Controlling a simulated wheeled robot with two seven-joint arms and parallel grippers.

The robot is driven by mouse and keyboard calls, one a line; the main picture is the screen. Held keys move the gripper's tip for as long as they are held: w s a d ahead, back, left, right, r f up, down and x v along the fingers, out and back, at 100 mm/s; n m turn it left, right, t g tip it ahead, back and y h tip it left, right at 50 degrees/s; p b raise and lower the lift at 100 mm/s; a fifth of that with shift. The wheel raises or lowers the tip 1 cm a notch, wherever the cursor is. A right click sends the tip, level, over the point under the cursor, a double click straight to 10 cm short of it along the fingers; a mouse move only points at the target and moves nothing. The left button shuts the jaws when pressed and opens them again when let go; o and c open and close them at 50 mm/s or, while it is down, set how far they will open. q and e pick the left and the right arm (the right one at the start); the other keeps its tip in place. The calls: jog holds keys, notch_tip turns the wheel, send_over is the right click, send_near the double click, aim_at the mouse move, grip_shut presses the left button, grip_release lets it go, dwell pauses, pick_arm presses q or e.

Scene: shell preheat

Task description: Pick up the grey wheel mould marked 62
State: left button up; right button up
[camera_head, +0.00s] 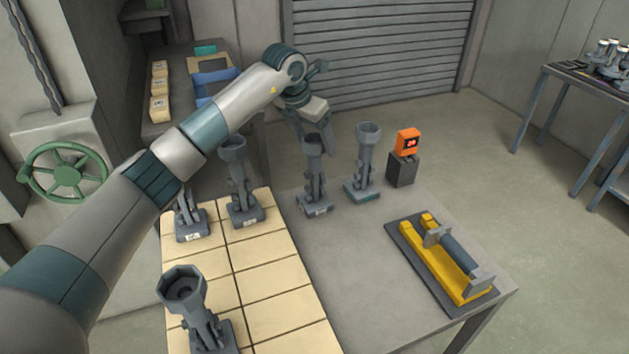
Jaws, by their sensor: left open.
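Several grey moulds with cup-like tops stand on the table, with small pale labels too small to read, so I cannot tell which is marked 62. One (315,180) stands at the table's middle back, and another (365,165) to its right. One (240,185) stands on the cream tiles, with a partly hidden one (190,222) to its left behind my arm. A large one (190,300) stands at the front left. My left gripper (313,132) is open, close to the top of the middle-back mould; I cannot tell whether it touches. My right gripper is not in view.
An orange device (407,143) sits on a dark block at the table's back right. A yellow fixture with a grey cylinder (445,262) lies at the right. Cream boxes (159,85) and a blue bin (212,84) stand behind. The table's middle is clear.

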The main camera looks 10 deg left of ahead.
pick_arm(q)
jog(key=shift+f, duration=0.15)
jog(key=shift+c, duration=0.4)
grip_shut()
jog(key=shift+w+r, duration=0.1)
jog(key=shift+r, duration=0.15)
jog(key=shift+r+b, duration=0.55)
jog(key=shift+r, duration=0.05)
notch_tip(320, 180, up, 8)
jog(key=b, duration=0.3)
jog(key=shift+r, duration=0.25)
